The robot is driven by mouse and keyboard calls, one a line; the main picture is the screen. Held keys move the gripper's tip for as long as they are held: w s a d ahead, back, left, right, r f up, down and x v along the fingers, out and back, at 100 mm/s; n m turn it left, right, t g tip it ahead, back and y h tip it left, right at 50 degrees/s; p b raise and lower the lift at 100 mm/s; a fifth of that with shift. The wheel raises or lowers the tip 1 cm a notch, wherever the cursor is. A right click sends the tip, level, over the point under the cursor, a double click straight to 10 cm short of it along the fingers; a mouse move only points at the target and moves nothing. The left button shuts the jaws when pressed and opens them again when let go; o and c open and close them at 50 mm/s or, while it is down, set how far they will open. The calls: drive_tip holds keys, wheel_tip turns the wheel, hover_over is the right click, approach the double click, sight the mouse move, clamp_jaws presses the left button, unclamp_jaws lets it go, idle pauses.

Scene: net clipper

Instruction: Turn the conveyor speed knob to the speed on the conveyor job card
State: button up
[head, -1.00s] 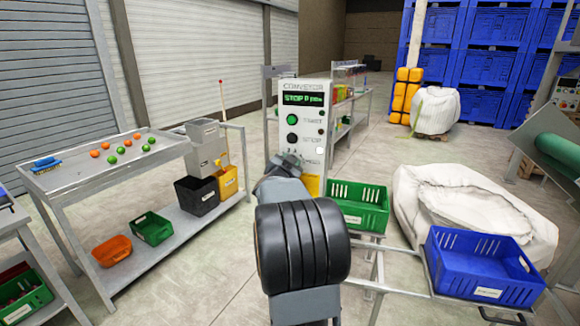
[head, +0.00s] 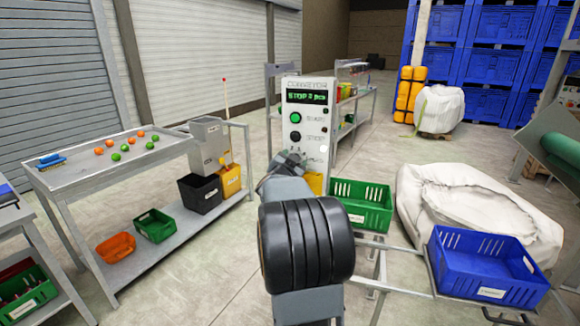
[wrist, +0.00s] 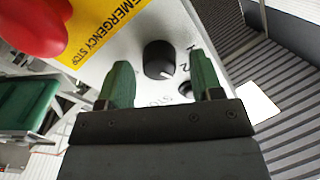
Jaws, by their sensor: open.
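The conveyor control box (head: 306,112) stands ahead in the head view, with a lit green display (head: 306,97), a green button and a black button. The display seems to begin with STOP; the rest is too small to read surely. The dark speed knob (wrist: 158,59) shows in the wrist view, with a white pointer mark and printed numbers, including a 2, beside it. My gripper (wrist: 159,66) is open, its green fingers either side of the knob in the picture; contact cannot be told. In the head view my gripper (head: 286,163) covers the knob's area. No job card is readable.
A red emergency stop button (wrist: 35,25) on a yellow plate is close to the left finger. A green crate (head: 361,204) and a blue crate (head: 486,266) stand right of my arm. A sorting table (head: 75,180) is at the left.

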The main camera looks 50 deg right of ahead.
drive_tip(key=v, duration=1.3)
drive_tip(key=shift+a+b, duration=0.25)
drive_tip(key=shift+b, duration=0.15)
drive_tip(key=shift+s, duration=0.1)
